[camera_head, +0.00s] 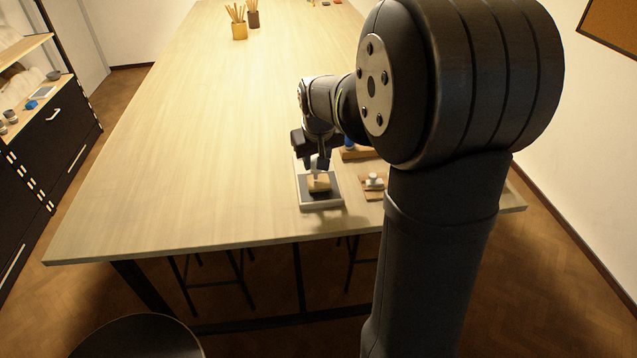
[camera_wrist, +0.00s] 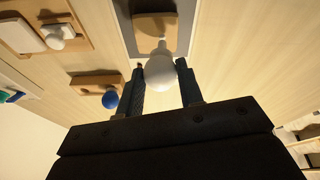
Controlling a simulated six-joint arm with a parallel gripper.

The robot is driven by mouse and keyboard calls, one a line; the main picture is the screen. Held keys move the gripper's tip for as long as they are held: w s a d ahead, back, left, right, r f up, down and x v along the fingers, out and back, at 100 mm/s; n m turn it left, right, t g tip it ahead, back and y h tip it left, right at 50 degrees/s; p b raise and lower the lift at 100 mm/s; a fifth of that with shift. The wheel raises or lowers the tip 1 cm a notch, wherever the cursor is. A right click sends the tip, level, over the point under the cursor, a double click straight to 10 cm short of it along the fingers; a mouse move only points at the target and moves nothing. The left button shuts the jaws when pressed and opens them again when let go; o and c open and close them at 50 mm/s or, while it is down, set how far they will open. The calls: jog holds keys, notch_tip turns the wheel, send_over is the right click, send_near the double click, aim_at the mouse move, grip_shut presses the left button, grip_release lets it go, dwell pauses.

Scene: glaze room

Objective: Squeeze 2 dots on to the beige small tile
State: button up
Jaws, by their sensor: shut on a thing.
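My gripper (camera_wrist: 160,88) is shut on a white squeeze bulb (camera_wrist: 161,74), whose narrow nozzle points away from the fingers towards the beige small tile (camera_wrist: 155,24). In the head view, my gripper (camera_head: 318,160) is just above the beige tile (camera_head: 319,184), with the pale bulb (camera_head: 316,172) between its fingers. The tile lies in a grey tray with a pale rim (camera_head: 322,205). I cannot tell whether the nozzle touches the tile. No dots can be made out on the visible part of the tile.
A wooden board with a white knob-like piece (camera_head: 374,181) lies right of the tray. A blue bulb (camera_wrist: 110,99) sits on another wooden board (camera_wrist: 92,84). Two pots of sticks, one yellow (camera_head: 239,32), stand far back. The table's left side (camera_head: 190,150) is clear.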

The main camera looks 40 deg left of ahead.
dwell(0.4)
jog(key=shift+w+d+r, duration=0.1)
jog(key=shift+w+d, duration=0.45)
jog(key=shift+d, duration=0.05)
dwell(0.4)
jog(key=c, duration=0.4)
dwell(0.4)
jog(key=o, duration=0.4)
